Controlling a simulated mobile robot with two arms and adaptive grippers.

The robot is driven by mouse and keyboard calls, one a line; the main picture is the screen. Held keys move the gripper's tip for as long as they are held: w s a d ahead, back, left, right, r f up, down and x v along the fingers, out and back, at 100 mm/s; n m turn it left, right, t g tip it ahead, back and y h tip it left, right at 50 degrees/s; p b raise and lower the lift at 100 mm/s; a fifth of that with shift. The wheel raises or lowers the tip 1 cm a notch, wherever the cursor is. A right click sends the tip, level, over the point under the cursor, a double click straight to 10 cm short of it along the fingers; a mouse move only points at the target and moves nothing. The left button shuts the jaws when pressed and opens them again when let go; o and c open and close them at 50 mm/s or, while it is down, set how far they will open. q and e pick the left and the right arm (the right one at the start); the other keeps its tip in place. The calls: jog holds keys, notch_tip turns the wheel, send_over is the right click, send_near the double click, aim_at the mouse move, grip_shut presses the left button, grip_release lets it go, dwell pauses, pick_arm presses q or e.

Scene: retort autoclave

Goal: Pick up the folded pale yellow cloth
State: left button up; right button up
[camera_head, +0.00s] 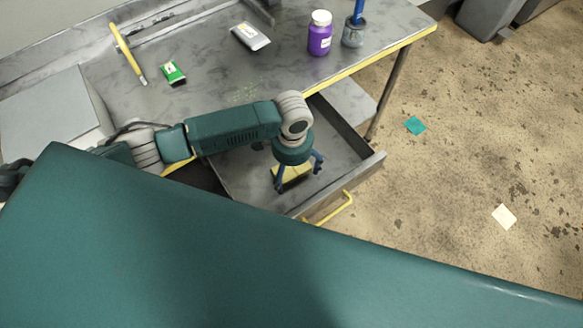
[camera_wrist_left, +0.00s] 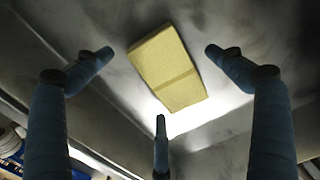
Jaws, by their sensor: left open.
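The folded pale yellow cloth (camera_head: 292,173) lies flat in the open metal drawer (camera_head: 240,181) under the workbench. It also shows in the left wrist view (camera_wrist_left: 168,68) as a thick rectangular pad with a crease across it. My left gripper (camera_head: 298,179) is open above the cloth, pointing down into the drawer. In the left wrist view its blue fingers (camera_wrist_left: 160,85) are spread around the cloth, with visible gaps between the fingertips and the cloth. Part of the cloth is hidden by the gripper in the head view. My right gripper is not in view.
The drawer has a yellow handle (camera_head: 334,209). A teal cloth (camera_head: 415,125) and white paper (camera_head: 504,217) lie on the floor.

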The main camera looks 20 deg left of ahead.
aim_at(292, 172)
pick_arm(q)
jog(key=shift+c, duration=0.7)
jog(key=c, duration=1)
jog(key=shift+r, duration=0.45)
notch_tip(292, 172, up, 18)
jog(key=shift+r+b, duration=0.1)
jog(key=shift+b, duration=0.6)
jog(key=shift+c, duration=0.2)
jog(key=shift+r, duration=0.5)
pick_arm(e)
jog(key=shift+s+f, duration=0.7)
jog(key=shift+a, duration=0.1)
